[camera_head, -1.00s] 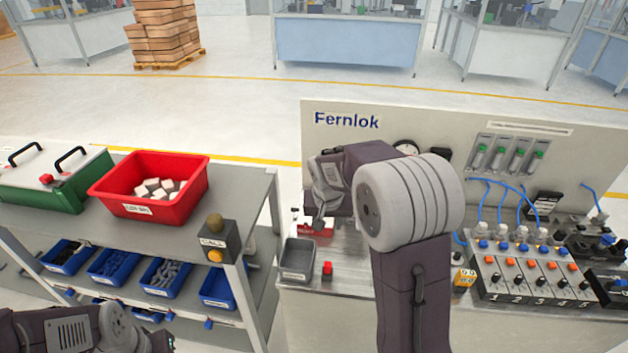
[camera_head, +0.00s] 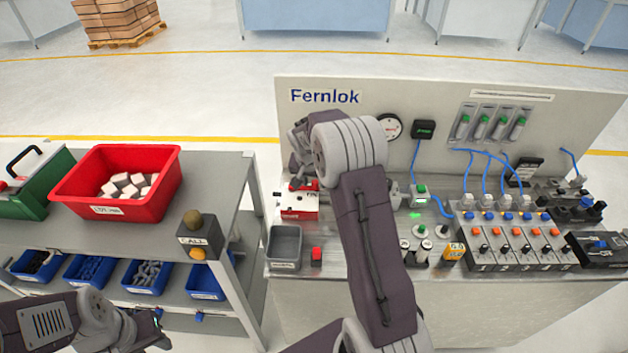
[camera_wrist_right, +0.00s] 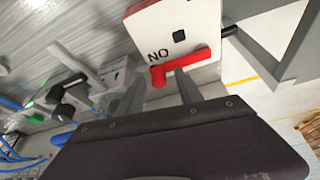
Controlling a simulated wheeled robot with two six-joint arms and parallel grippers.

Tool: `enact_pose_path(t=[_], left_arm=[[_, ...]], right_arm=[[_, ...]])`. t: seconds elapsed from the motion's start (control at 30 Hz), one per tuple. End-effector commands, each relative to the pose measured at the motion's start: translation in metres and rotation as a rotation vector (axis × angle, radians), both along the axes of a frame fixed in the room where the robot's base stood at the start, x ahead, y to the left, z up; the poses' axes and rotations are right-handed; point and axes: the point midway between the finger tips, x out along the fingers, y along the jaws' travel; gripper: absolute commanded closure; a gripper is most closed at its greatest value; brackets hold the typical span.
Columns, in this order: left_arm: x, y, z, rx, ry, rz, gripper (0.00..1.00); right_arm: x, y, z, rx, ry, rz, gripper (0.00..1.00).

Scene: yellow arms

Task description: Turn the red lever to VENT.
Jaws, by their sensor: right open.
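The red lever (camera_wrist_right: 182,66) sits on a white box (camera_wrist_right: 172,28) with black letters in the right wrist view. In the head view the white box (camera_head: 299,207) stands at the bench's left, with the red lever (camera_head: 303,185) partly hidden below my gripper. My right gripper (camera_wrist_right: 160,90) is open. Its fingertips point at the lever, which crosses just beyond them; I cannot tell whether they touch it. In the head view the right gripper (camera_head: 297,172) is above the box. My left gripper (camera_head: 157,325) is low at the left; its jaws are unclear. No VENT label is readable.
A grey tray (camera_head: 284,246) and a red button (camera_head: 316,256) stand in front of the box. A gauge (camera_head: 389,127), a green-topped valve (camera_head: 420,194) and a numbered switch panel (camera_head: 513,243) are to the right. A shelf with a red bin (camera_head: 120,185) is at left.

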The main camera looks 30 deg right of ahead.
Motion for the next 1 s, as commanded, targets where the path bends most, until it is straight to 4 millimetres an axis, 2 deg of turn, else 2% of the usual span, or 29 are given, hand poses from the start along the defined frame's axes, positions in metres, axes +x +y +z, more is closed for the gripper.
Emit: enact_pose_path(t=[0.23,0.27,0.4,1.0], left_arm=[[0.0000,0.0000,0.0001,0.000,0.000,0.000,0.64],[0.0000,0.0000,0.0001,0.000,0.000,0.000,0.64],[0.0000,0.0000,0.0001,0.000,0.000,0.000,0.64],[0.0000,0.0000,0.0002,0.000,0.000,0.000,0.64]], right_arm=[[0.0010,-0.0008,-0.0018,-0.001,-0.002,0.000,0.58],[0.0011,-0.0007,-0.0018,0.000,-0.001,0.000,0.61],[0.0010,-0.0006,-0.0017,0.000,-0.001,0.000,0.99],[0.0009,-0.0005,-0.0013,0.000,-0.001,0.001,1.00]])
